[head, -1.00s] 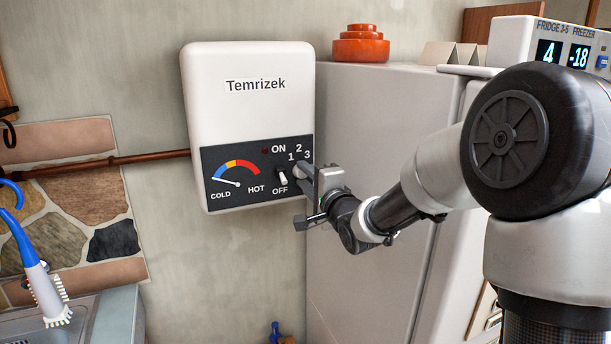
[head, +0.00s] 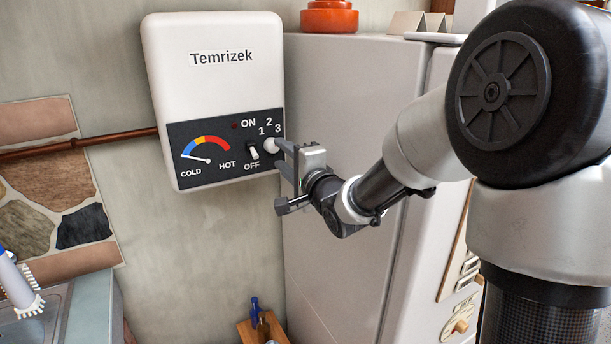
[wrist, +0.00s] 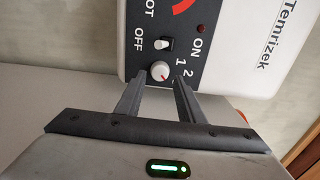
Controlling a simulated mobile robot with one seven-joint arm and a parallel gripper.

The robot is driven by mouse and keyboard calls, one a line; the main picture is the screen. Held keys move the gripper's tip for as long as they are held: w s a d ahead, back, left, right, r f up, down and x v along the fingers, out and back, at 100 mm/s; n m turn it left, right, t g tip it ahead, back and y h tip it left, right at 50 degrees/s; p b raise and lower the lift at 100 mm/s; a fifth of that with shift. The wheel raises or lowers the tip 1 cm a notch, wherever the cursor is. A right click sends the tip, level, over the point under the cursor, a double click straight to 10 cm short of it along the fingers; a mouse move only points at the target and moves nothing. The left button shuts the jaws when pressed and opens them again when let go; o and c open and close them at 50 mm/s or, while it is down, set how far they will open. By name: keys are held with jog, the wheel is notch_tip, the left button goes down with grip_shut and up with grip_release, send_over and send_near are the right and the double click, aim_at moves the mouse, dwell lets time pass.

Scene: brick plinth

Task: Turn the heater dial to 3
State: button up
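The white Temrizek heater (head: 215,95) hangs on the wall, with a dark control panel (head: 215,178) along its bottom. The round white dial (head: 269,145) sits at the panel's right, near the numbers 1, 2 and 3. In the wrist view the dial (wrist: 159,71) shows a small red mark; I cannot tell which number it points to. My gripper (head: 279,158) is close in front of the dial. In the wrist view my gripper (wrist: 156,79) is open, its fingers spread to either side of the dial; contact is not clear.
An ON/OFF switch (head: 254,153) is just left of the dial, and a temperature gauge (head: 205,150) is further left. A tall pale fridge (head: 345,110) stands right beside the heater, behind my arm. A copper pipe (head: 80,143) runs along the wall on the left.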

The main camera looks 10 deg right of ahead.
jog(key=v, duration=1.3)
jog(key=shift+s, duration=0.2)
